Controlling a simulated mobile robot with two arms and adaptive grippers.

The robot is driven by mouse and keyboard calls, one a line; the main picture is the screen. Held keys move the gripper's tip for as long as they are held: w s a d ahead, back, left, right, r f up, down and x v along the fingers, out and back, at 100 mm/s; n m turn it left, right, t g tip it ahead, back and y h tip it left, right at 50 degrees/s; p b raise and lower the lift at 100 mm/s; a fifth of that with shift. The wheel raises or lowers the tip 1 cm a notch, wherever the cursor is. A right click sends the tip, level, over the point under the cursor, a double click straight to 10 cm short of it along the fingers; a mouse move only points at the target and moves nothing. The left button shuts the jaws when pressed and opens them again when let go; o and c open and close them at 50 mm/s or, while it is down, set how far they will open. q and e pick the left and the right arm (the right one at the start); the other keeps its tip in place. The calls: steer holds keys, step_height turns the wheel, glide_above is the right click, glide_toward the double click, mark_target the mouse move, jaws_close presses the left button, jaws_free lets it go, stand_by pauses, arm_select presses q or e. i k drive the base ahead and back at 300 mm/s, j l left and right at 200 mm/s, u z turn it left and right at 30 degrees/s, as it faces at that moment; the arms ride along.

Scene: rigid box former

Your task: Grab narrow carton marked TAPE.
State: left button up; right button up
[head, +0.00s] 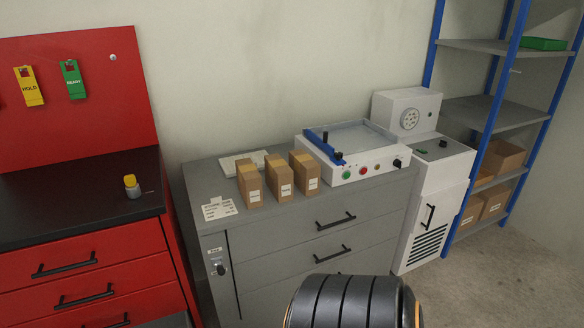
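Three narrow brown cartons stand upright in a row on the grey cabinet: a left carton (246,172), a middle carton (275,167) and a right carton (302,163). Each has a small white label on its front. The print is too small to read, so I cannot tell which one is marked TAPE. Neither of my grippers shows in the head view. A black ribbed part with orange edges at the bottom, likely mine, hides part of the cabinet's lower front.
The grey cabinet (196,195) also carries a white paper (218,209), a pale flat pad (244,159) and a white machine (352,171) close right of the cartons. A red workbench (100,271) stands left, a blue-post shelf (490,113) right. Floor is clear at lower right.

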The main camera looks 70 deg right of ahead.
mark_target(279, 175)
steer(key=z, duration=2.2)
